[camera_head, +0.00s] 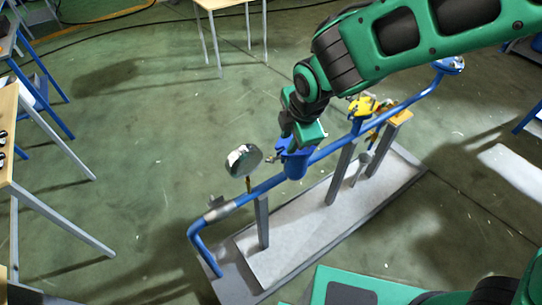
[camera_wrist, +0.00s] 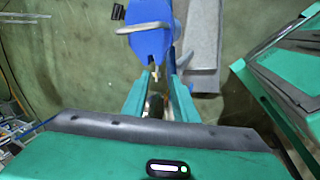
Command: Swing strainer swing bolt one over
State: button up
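The blue strainer (camera_head: 295,166) sits in the blue pipe run, directly below my gripper (camera_head: 301,143) in the head view. In the wrist view, the strainer's blue cover (camera_wrist: 148,44) shows at the top, with a pale curved handle (camera_wrist: 144,27) across it. My gripper (camera_wrist: 162,76) has its two green fingers apart, with the tips near the strainer's edge. A small dark, brassy part (camera_wrist: 155,104) shows between the fingers; I cannot tell whether it is swing bolt one or whether a finger touches it. My gripper and wrist hide part of the strainer top in the head view.
The blue pipe (camera_head: 258,189) runs on posts over a grey base plate (camera_head: 287,246). A round gauge (camera_head: 243,159) stands to the left of the strainer. A yellow valve part (camera_head: 363,106) lies to its right. Open green floor surrounds the rig on the left.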

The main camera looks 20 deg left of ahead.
aim_at(270, 159)
jog(key=shift+n, duration=0.7)
jog(key=a+f, duration=0.1)
jog(key=f, duration=0.2)
jog(key=w+a+f, duration=0.1)
jog(key=a+f, duration=0.1)
jog(key=f, duration=0.2)
jog(key=a+f, duration=0.2)
jog(key=f, duration=0.2)
jog(key=shift+w+a, duration=0.15)
jog(key=shift+a, duration=0.1)
jog(key=shift+c, duration=0.2)
grip_shut()
